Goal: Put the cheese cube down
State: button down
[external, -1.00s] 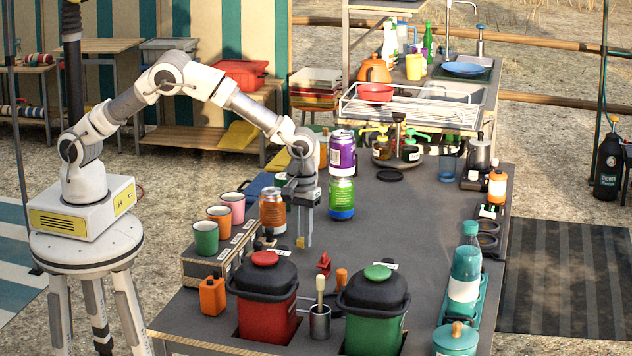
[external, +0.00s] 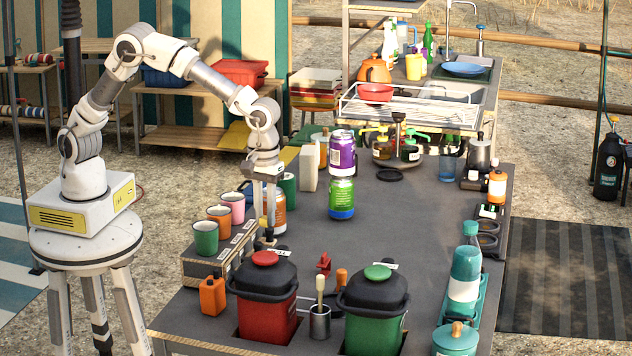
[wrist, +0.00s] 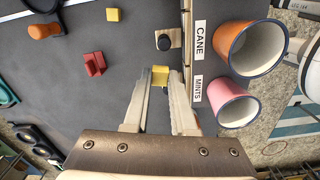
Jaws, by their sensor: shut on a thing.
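My gripper (wrist: 160,86) is shut on a small yellow cheese cube (wrist: 160,75), which shows between the fingertips in the wrist view. In the external view my gripper (external: 265,226) points down beside the rack of mugs, and the cube cannot be made out there. Whether the cube touches the counter is unclear. A second yellow cube (wrist: 113,14) lies apart on the dark counter in the wrist view. A black knob on a small wooden block (wrist: 165,40) is just beyond the held cube.
The mug rack, labelled CANE (wrist: 201,41) and MINTS (wrist: 197,88), is close on the right in the wrist view, with orange (wrist: 252,50) and pink (wrist: 233,101) mugs. An orange can (external: 279,214) is close behind my gripper.

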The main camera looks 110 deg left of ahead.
jog(key=s+a+r+n+p, duration=0.1)
jog(key=a+r+p, duration=0.3)
jog(key=a, duration=0.8)
jog(key=s+a+r+n+p, duration=0.1)
jog(key=a+r+p, duration=0.2)
jog(key=a, duration=0.8)
jog(key=s+a+r+p, duration=0.1)
jog(key=a+r+p, duration=0.3)
jog(key=a, duration=0.8)
jog(key=p, duration=0.1)
send_over(306, 153)
jog(key=f, duration=0.4)
jog(key=d+f, duration=0.1)
jog(key=f, duration=0.1)
jog(key=shift+a+f, duration=0.4)
jog(key=shift+a, duration=0.1)
jog(key=shift+f+p, duration=0.55)
jog(key=shift+f, duration=1.4)
jog(key=shift+f, duration=0.2)
jog(key=c, duration=0.7)
grip_release()
jog(key=shift+c, duration=0.2)
